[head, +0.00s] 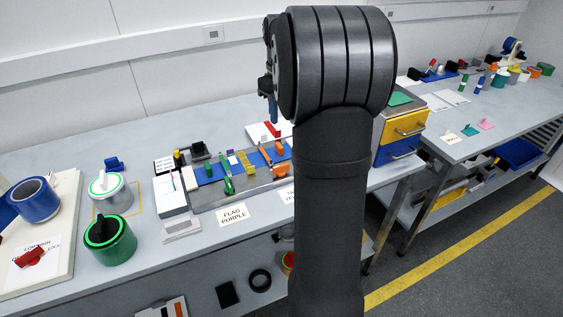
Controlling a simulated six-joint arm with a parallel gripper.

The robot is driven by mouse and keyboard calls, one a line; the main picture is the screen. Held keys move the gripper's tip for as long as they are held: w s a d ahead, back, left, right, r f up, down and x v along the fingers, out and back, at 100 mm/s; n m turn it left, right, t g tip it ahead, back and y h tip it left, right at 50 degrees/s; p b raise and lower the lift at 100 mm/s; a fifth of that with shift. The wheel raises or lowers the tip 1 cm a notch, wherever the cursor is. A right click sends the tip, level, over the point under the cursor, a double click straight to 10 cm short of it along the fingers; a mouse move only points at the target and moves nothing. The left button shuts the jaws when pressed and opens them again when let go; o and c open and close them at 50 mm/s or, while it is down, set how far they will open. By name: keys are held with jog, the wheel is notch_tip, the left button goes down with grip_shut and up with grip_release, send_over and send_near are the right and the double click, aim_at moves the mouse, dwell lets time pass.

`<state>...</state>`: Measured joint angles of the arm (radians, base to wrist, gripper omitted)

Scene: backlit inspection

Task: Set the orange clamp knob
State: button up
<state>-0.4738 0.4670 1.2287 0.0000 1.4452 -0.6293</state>
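Small orange parts (265,155) stand among coloured pieces on a grey fixture plate (208,204) on the bench. I cannot tell which of them is the clamp knob or how it is set. My gripper (272,112) hangs above the back of the plate, near the orange parts, and is mostly hidden behind my large dark arm. Its fingers are too small and covered to show whether they are open or shut. A red piece (272,130) on a white sheet shows just below it.
Left of the plate stand a green-rimmed pot (110,243), a white pot (113,196) and a blue tape roll (34,199). A "FLAG PURPLE" card (233,214) lies in front. A yellow and blue drawer unit (402,130) stands right, behind my arm.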

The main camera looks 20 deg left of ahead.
notch_tip(320, 180, down, 18)
jog(key=m, duration=2.1)
jog(key=shift+f+m, duration=0.2)
jog(key=shift+m, duration=0.1)
grip_shut()
